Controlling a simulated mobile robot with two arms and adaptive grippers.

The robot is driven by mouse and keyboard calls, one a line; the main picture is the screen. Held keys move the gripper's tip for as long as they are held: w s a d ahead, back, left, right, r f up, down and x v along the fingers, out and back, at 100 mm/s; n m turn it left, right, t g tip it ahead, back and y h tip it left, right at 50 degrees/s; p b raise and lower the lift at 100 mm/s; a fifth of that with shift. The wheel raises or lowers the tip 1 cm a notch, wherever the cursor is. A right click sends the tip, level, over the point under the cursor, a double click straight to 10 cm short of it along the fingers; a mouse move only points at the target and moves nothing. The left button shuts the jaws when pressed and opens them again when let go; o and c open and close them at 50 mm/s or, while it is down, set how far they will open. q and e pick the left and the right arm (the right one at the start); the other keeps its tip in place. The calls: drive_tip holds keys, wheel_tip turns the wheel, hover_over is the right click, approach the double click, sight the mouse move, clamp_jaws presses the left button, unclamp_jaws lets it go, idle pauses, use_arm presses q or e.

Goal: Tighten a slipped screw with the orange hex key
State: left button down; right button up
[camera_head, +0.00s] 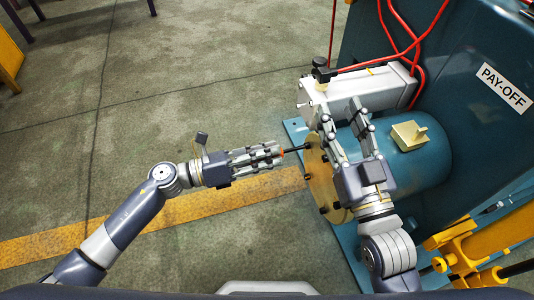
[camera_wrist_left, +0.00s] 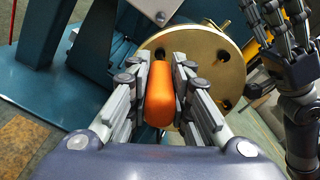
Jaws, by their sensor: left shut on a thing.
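My left gripper (camera_head: 274,153) is shut on the orange handle of the hex key (camera_wrist_left: 160,94). In the head view the key's dark shaft points right, toward the brass disc (camera_head: 322,180), with its tip at or very near the disc's upper edge; I cannot tell whether it sits in a screw. Several dark screws or holes show on the disc, which also shows in the left wrist view (camera_wrist_left: 205,47). Which screw has slipped is not clear. My right gripper (camera_head: 342,116) is open, its fingers spread above the teal motor, with nothing visible between them.
The teal cylindrical motor (camera_head: 413,160) carries a small beige box (camera_head: 409,135). Behind it stand a silver unit (camera_head: 345,92) with red cables and the large teal PAY-OFF panel (camera_head: 480,65). Yellow parts (camera_head: 465,245) stand at lower right. Open concrete floor lies left.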

use_arm(q)
drive_tip(key=shift+n+p, duration=0.55)
drive_tip(key=shift+n, duration=0.25)
drive_tip(key=shift+a, duration=0.2)
drive_tip(key=shift+s+a, duration=0.2)
drive_tip(key=shift+a, duration=0.4)
drive_tip(key=shift+s+a, duration=0.1)
drive_tip(key=shift+a, duration=0.05)
drive_tip(key=shift+b+v, duration=0.55)
drive_tip(key=shift+v, duration=1.95)
